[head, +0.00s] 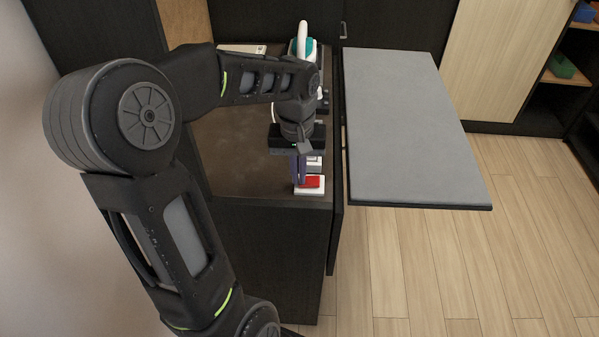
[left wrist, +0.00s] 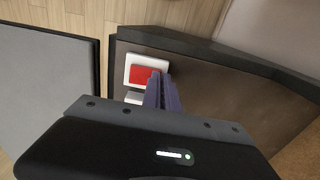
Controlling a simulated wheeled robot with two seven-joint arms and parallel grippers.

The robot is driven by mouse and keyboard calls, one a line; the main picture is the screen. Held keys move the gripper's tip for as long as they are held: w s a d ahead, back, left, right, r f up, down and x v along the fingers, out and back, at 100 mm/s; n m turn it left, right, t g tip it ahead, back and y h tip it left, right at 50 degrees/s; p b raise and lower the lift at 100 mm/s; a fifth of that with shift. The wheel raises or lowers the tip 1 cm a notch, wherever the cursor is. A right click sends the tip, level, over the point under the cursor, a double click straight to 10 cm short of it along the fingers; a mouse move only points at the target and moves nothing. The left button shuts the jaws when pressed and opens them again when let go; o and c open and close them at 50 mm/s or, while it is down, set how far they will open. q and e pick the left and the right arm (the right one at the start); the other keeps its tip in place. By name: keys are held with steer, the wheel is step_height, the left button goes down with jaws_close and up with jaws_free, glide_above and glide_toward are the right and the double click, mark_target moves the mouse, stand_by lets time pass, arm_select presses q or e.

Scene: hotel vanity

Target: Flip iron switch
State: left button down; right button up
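The red switch (head: 312,182) sits on a white plate (head: 301,191) at the near right corner of the brown counter. It also shows in the left wrist view (left wrist: 143,75), with its white surround around it. My left gripper (head: 299,177) points down just left of the red switch in the head view. Its two purple fingers (left wrist: 163,88) look close together with nothing seen between them, right beside the switch; whether they touch it cannot be told. A teal and white iron (head: 303,42) stands at the back of the counter, partly hidden by my arm. My right gripper is not in view.
A grey ironing board (head: 408,125) extends to the right of the counter (head: 240,170). A second white block (head: 314,164) lies behind the red switch. A pale flat object (head: 243,49) is at the counter's back. Open wood floor lies at right.

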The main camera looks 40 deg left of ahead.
arm_select(q)
steer(key=shift+s+f, duration=0.3)
steer(key=shift+f, duration=0.25)
steer(key=shift+w+d+r, duration=0.25)
steer(key=shift+w+d, duration=0.15)
steer(key=shift+d, duration=0.05)
steer(key=shift+w+d, duration=0.1)
steer(key=shift+r+p, duration=0.15)
steer(key=shift+p, duration=0.2)
steer(key=shift+w+r, duration=0.1)
steer(key=shift+r, duration=0.1)
steer(key=r+p, duration=0.3)
steer(key=r, duration=0.1)
steer(key=shift+a+p, duration=0.3)
steer(key=shift+p, duration=0.05)
step_height(320, 180, up, 10)
steer(key=s+a, duration=0.1)
steer(key=shift+s+a+b, duration=0.2)
steer(key=shift+a+b, duration=0.1)
steer(key=shift+b, duration=0.15)
steer(key=shift+f, duration=0.1)
